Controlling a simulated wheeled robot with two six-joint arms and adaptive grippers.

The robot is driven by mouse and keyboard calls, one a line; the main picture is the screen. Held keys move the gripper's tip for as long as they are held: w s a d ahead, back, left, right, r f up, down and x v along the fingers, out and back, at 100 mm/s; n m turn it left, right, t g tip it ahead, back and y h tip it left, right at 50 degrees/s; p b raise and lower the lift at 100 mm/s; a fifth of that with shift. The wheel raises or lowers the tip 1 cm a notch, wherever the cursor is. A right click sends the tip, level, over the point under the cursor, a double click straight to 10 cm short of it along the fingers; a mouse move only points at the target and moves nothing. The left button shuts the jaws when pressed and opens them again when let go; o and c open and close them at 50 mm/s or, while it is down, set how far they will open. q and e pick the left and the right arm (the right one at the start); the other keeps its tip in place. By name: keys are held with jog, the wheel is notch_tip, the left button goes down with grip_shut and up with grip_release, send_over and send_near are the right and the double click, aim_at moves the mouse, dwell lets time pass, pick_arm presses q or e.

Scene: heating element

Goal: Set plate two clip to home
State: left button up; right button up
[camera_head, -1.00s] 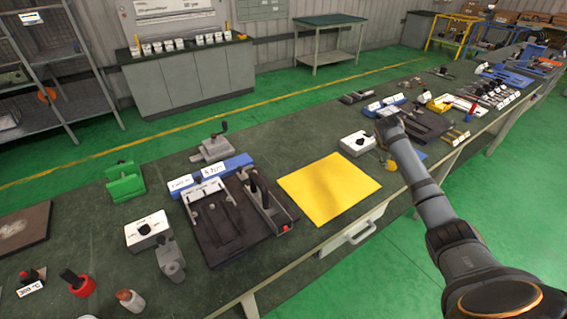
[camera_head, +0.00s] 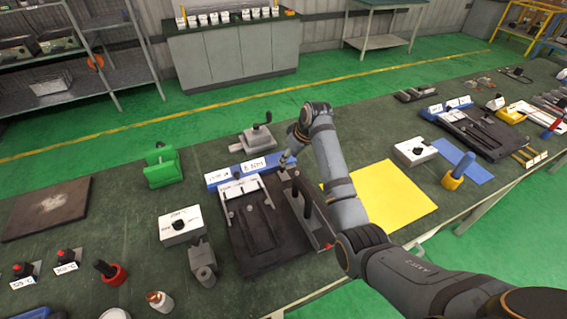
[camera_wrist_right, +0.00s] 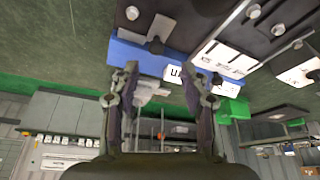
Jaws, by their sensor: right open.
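A dark fixture plate (camera_head: 262,240) lies on the bench, with slots and a white-topped clip bar (camera_head: 240,187) across its far end. An upright dark handle (camera_head: 307,203) stands at its right side. A blue block (camera_head: 216,177) with white labels sits behind the plate; it also shows in the right wrist view (camera_wrist_right: 128,54). The labels are too small to read, so I cannot tell which part is the plate two clip. My right gripper (camera_head: 287,161) hangs by the block's right end, partly hidden. In the right wrist view its fingers (camera_wrist_right: 162,90) are apart and empty. My left gripper is out of view.
A green block (camera_head: 162,167) and a grey vise (camera_head: 254,139) stand behind. A white switch box (camera_head: 181,226) and grey part (camera_head: 202,262) are at left. A yellow sheet (camera_head: 395,196) lies flat at right, partly under my arm. Another dark fixture (camera_head: 478,135) is farther right.

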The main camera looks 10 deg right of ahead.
send_over(285, 175)
notch_tip(285, 175, down, 4)
jog(key=shift+f, duration=0.15)
jog(key=x, duration=0.3)
jog(key=shift+w+d+f, duration=0.1)
jog(key=shift+d, duration=0.1)
jog(key=shift+a+f, duration=0.1)
jog(key=shift+c, duration=1.7)
jog(key=c, duration=0.5)
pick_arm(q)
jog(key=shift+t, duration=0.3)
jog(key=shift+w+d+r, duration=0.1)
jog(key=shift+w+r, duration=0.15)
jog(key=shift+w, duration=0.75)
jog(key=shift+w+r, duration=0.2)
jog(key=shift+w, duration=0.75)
pick_arm(e)
grip_shut()
